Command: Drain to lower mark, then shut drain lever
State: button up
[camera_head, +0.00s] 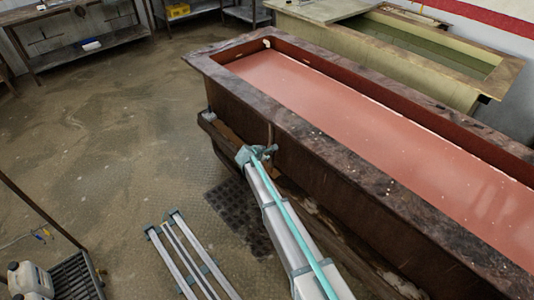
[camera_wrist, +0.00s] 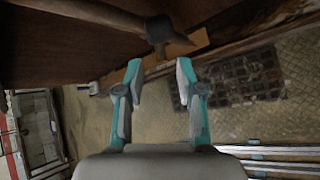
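A long rust-brown tank (camera_head: 330,165) holds reddish-pink liquid (camera_head: 370,130), whose surface lies below the rim. I cannot make out level marks on the inner walls. In the wrist view a dark brown lever-like fitting (camera_wrist: 166,36) hangs at the tank's underside, just ahead of my fingertips. In the head view a thin upright rod (camera_head: 269,133) on the tank's side shows just above my gripper (camera_head: 257,152). My gripper, seen in the wrist view (camera_wrist: 158,72), is open with nothing between its fingers. I cannot tell whether the drain is open or shut.
A dark floor grate (camera_head: 240,215) lies beside the tank. A second, greenish tank (camera_head: 400,50) is behind. A white jug (camera_head: 30,280) is at lower left.

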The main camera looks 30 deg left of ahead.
jog(key=shift+v, duration=1.45)
dwell(6.5)
